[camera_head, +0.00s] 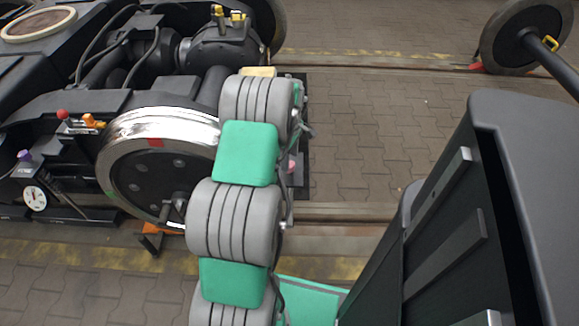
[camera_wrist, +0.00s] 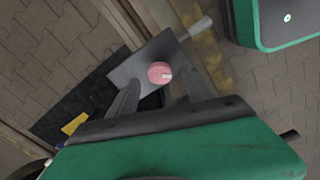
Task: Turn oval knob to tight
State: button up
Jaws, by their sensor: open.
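A pink, rounded knob (camera_wrist: 160,72) with a small pale mark sits on a grey plate (camera_wrist: 133,70) in the wrist view. It looks roundish from here, and I cannot tell for sure that it is the oval knob. A pink patch (camera_head: 292,165) at the right edge of my arm in the head view appears to be the same knob. My gripper (camera_wrist: 160,88) is open, its two dark fingers on either side of the knob in the picture. I cannot tell whether they touch it. My arm hides the gripper in the head view.
A black bogie with a shiny wheel (camera_head: 158,125) stands left of my arm. Red (camera_head: 62,114), orange (camera_head: 92,121) and purple (camera_head: 24,155) knobs and a dial (camera_head: 35,198) are on it. Another wheel (camera_head: 520,38) is at the far right.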

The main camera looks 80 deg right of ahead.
notch_tip(320, 180, down, 3)
jog(key=shift+f, duration=0.1)
jog(key=shift+c, duration=0.5)
grip_shut()
